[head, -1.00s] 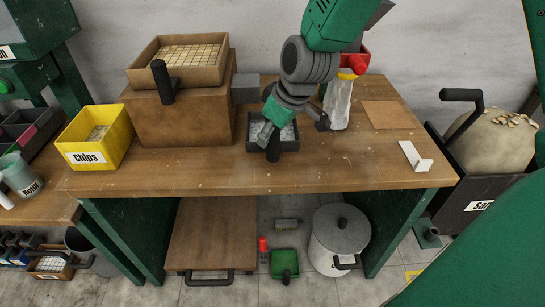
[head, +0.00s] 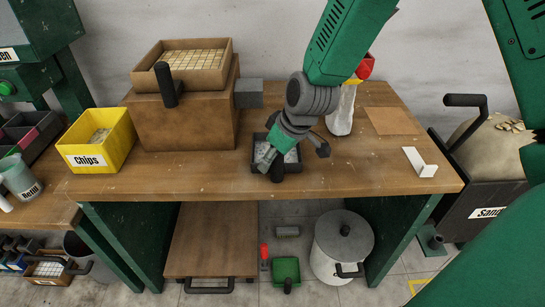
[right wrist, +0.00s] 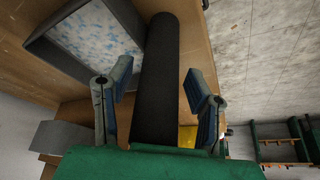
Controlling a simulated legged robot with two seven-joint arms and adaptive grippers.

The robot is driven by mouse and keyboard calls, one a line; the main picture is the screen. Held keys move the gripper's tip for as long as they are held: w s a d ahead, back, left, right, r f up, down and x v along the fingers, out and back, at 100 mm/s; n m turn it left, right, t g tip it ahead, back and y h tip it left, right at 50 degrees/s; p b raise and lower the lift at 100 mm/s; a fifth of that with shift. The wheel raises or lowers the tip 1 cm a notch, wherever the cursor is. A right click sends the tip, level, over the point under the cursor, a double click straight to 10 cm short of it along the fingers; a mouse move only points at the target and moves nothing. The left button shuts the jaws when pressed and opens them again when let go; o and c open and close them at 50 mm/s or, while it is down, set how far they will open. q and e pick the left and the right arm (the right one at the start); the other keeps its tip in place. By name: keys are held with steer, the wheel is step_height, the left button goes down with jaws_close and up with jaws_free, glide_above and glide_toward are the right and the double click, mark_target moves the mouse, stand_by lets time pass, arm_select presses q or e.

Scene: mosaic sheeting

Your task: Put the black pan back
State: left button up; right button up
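The black pan (head: 254,164) sits near the middle of the wooden table, holding pale bluish-white bits. Its dark handle points to the table's front edge. My right gripper (head: 268,160) is over the pan's near side and hides part of it. In the right wrist view the black handle (right wrist: 158,85) runs between the two fingers of my right gripper (right wrist: 157,88), with a gap on each side, so it is open around the handle. The pan's rim and contents fill the upper left there. My left gripper is not in view.
A yellow Chips bin (head: 105,158) and a brown block (head: 185,128) topped by a tray of tiles (head: 195,80) stand to the left. A pale bottle (head: 340,117), a brown sheet (head: 389,121) and a white bracket (head: 420,162) lie right. The front strip is clear.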

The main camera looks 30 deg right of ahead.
steer(key=shift+d, duration=0.1)
steer(key=shift+r, duration=0.35)
steer(key=p+v, duration=0.3)
steer(key=v, duration=0.8)
steer(key=s+f+m+g+h, duration=0.1)
steer(key=s+f, duration=0.4)
steer(key=f, duration=0.4)
steer(key=s+f+m+g, duration=0.1)
steer(key=s+f, duration=0.3)
steer(key=f, duration=0.5)
steer(key=s+a+f+m+g, duration=0.1)
steer(key=s+a+f, duration=0.1)
steer(key=s+f, duration=0.7)
steer(key=s, duration=0.5)
steer(key=shift+a+f+m+g+h, duration=0.25)
steer(key=shift+f+m+g+h, duration=0.05)
steer(key=shift+w, duration=0.1)
